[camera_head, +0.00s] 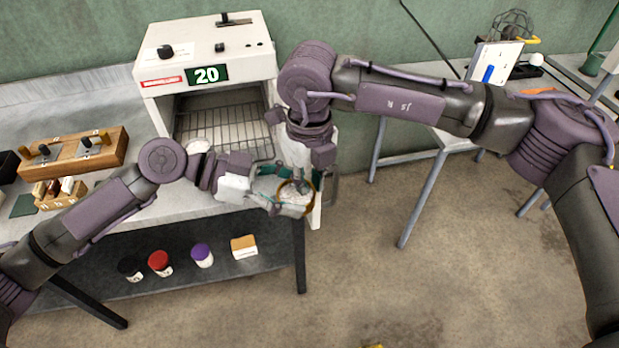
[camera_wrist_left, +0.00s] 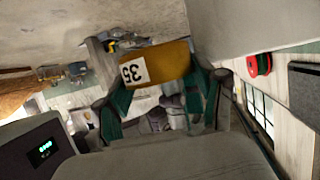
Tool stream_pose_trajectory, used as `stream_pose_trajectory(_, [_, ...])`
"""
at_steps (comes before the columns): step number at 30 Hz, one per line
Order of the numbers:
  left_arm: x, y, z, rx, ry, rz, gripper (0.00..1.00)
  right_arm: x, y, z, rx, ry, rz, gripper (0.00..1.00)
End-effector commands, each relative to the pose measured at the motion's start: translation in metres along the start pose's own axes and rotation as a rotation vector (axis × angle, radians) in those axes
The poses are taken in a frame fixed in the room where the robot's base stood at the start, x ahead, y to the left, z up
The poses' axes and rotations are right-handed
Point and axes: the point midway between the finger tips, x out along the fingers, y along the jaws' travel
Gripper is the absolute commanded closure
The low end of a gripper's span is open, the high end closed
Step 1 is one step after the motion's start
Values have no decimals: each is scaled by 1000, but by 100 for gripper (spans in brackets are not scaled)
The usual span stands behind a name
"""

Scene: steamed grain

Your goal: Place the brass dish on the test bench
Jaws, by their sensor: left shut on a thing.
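The brass dish (camera_wrist_left: 172,62) shows in the left wrist view with an upside-down "35" label, between the green fingertips of my left gripper (camera_wrist_left: 160,100). In the head view the left gripper (camera_head: 278,196) is shut on the dish, whose brass rim (camera_head: 312,207) shows in front of the oven, past the bench's right end. Pale contents show inside the rim. My right gripper (camera_head: 302,166) points down close behind and above the dish; its fingers are mostly hidden, so I cannot tell its opening or whether it touches the dish.
A white oven (camera_head: 205,45) marked "20", open with a wire rack (camera_head: 222,125), stands on a grey bench (camera_head: 120,215). A wooden block rack (camera_head: 75,152) is at left. Several jars (camera_head: 160,262) sit on the lower shelf. Another table (camera_head: 440,138) stands at right; floor between is clear.

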Motion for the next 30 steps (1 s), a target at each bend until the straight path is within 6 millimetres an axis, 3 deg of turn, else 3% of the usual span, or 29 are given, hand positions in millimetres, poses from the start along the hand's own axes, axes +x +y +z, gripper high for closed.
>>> stream_pose_trajectory(1, [0, 0, 0, 0, 0, 0, 67, 0, 0, 0, 0, 0, 0, 91])
stream_pose_trajectory(3, [0, 0, 0, 0, 0, 0, 67, 0, 0, 0, 0, 0, 0, 100])
stream_pose_trajectory(8, [0, 0, 0, 0, 1, 0, 67, 0, 0, 0, -1, 0, 1, 100])
stream_pose_trajectory(9, [0, 0, 0, 0, 1, 0, 28, -1, 1, 0, -1, -1, 1, 100])
stream_pose_trajectory(14, [0, 0, 0, 0, 0, 0, 2, 0, 0, 0, -1, -1, 1, 100])
stream_pose_trajectory(25, [-2, 0, 0, 0, 0, -1, 2, 0, 0, 0, 0, 0, 0, 100])
stream_pose_trajectory(30, [-23, -1, 2, -2, -3, -3, 2, 0, 0, 0, 0, 0, 0, 100])
